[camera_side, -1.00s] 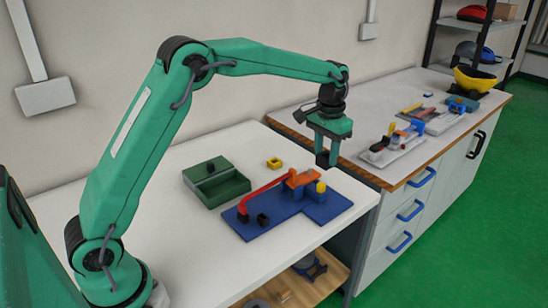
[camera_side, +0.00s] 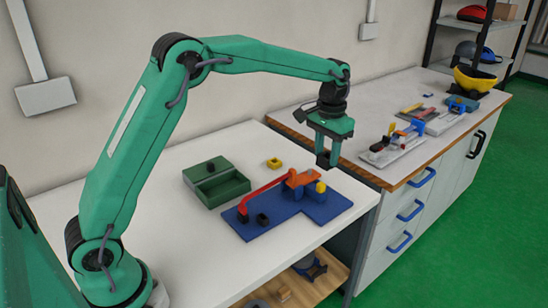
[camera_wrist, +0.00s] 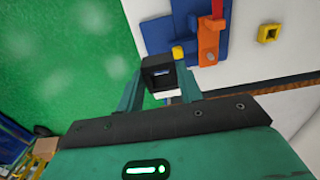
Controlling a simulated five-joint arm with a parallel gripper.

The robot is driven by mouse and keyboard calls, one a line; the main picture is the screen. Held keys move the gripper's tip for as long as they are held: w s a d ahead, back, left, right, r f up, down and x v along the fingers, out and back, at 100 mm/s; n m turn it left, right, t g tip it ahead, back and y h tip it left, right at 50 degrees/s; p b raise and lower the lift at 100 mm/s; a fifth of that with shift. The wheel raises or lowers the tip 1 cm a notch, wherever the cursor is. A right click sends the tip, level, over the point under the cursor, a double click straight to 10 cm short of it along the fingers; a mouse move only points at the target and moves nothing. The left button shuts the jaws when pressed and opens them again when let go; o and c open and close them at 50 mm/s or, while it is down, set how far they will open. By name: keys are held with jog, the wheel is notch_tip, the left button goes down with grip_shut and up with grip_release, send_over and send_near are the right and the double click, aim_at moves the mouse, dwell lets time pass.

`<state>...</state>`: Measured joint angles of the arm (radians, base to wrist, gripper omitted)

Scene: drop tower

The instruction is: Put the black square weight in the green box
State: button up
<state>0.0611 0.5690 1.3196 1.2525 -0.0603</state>
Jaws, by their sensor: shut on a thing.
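My gripper (camera_side: 325,152) is shut on a black square weight (camera_side: 323,159) and holds it in the air near the right edge of the white table. In the wrist view the black square weight (camera_wrist: 158,64) sits between the two green fingers (camera_wrist: 158,90) and shows a hollow face. The green box (camera_side: 226,194) stands on the white table to the left of my gripper, well apart from it. A small black piece (camera_side: 210,167) shows at the box's back part; I cannot tell whether it is loose.
A blue base (camera_side: 312,211) carries a red arm (camera_side: 266,187), an orange support (camera_side: 298,178), a yellow knob (camera_side: 321,187) and a black ring-shaped piece (camera_side: 262,219). A yellow square ring (camera_side: 274,162) lies behind it.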

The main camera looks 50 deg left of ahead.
jog(key=s+a+f, duration=0.4)
jog(key=s+a, duration=0.9)
jog(key=s, duration=0.4)
jog(key=shift+s+f, duration=0.15)
jog(key=shift+s, duration=0.05)
jog(key=shift+a, duration=0.15)
send_near(221, 180)
jog(key=d+f, duration=0.1)
jog(key=s+d+f, duration=0.1)
jog(key=d, duration=0.1)
jog(key=shift+s+d+f, duration=0.3)
jog(key=shift+s+f, duration=0.05)
jog(key=shift+f, duration=2)
jog(key=shift+f, duration=0.1)
jog(key=o, duration=0.7)
jog(key=shift+f, duration=0.1)
jog(key=shift+o, duration=0.9)
